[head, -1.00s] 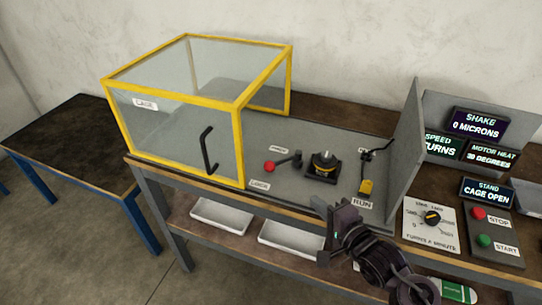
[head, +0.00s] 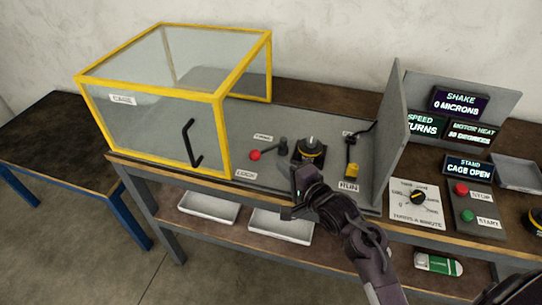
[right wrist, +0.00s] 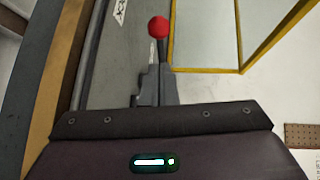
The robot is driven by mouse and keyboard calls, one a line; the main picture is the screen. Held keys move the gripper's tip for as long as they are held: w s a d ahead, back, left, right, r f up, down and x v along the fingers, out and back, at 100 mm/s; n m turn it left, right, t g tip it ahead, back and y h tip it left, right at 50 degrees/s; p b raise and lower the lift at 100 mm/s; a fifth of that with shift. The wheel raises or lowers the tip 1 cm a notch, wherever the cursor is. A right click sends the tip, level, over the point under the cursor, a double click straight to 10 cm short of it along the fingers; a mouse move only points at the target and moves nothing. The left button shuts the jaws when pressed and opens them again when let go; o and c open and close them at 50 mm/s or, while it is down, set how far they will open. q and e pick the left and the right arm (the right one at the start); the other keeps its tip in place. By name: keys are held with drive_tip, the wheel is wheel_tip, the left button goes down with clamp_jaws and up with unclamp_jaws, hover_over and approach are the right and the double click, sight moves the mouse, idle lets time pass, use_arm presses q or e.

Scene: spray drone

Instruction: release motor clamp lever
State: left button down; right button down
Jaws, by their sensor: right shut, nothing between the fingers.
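The lever with the red knob (head: 255,155) lies low on the grey bench plate, its arm running right to a dark pivot (head: 283,147). Beside it on the right stands the dark motor (head: 309,150) on its mount. My left gripper is out of view.
The yellow-framed clear cage (head: 224,130) stands left of the lever. A yellow-handled switch (head: 352,170) by the RUN label and an upright grey panel (head: 392,140) are on the right. The stand display (head: 469,168) reads CAGE OPEN. White trays (head: 281,226) sit on the lower shelf.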

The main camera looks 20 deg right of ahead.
sight(268, 149)
drive_tip(key=x, duration=0.6)
drive_tip(key=shift+w+f+p, duration=0.1)
drive_tip(key=shift+w+p, duration=0.15)
drive_tip(key=shift+p, duration=0.05)
